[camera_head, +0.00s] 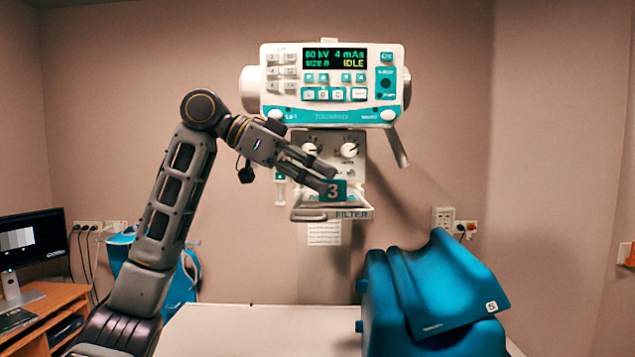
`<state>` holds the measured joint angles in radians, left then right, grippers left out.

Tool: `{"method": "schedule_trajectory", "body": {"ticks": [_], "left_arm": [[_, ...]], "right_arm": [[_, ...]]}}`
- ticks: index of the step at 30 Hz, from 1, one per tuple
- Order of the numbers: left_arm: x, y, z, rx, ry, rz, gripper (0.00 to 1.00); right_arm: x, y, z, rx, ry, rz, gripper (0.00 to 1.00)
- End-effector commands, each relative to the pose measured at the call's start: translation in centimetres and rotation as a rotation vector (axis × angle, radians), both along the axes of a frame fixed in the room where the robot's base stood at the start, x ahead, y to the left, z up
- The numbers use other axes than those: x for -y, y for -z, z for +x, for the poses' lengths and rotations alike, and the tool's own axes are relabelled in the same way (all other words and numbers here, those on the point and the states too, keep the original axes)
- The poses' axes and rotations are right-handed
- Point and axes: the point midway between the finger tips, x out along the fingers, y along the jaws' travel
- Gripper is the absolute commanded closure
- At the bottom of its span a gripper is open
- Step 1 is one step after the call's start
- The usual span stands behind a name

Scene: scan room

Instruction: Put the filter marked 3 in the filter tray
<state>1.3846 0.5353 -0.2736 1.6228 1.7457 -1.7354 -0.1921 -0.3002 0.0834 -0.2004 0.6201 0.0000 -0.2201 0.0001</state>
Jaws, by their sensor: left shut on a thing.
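The filter marked 3 (333,191) is a small teal block with a white number, in the middle of the head view. My left gripper (328,180) is shut on it, reaching in from the left. The filter tray (352,213), labelled FILTER, is a light grey shelf under the X-ray head. The filter appears just above or at the tray's left-middle part; I cannot tell whether it touches the tray. The fingertips partly cover the filter's upper left. My right gripper is not in view.
The X-ray head (333,85) with its IDLE display hangs above the tray. A pale table (260,330) lies below. A blue draped apron (440,285) stands at the lower right. A desk with a monitor (32,240) is at the far left.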

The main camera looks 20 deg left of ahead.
Motion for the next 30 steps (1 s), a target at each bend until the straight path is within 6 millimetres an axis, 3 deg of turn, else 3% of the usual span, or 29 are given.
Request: {"method": "schedule_trajectory", "body": {"ticks": [6,19,20,24,30], "left_arm": [[-0.07,1.12,0.27,-0.001,0.0,-0.001,1.0],[-0.09,1.42,0.33,0.001,0.0,-0.001,1.0],[-0.09,1.42,0.33,0.0,0.0,0.0,0.82],[-0.09,1.4,0.34,0.0,0.0,0.0,0.65],[-0.09,1.4,0.34,0.0,0.0,0.0,0.65]], "right_arm": [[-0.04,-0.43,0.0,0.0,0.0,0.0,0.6],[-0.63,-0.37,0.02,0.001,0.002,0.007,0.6],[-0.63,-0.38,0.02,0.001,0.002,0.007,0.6],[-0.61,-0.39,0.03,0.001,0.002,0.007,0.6],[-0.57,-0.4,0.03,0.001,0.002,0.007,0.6]]}}
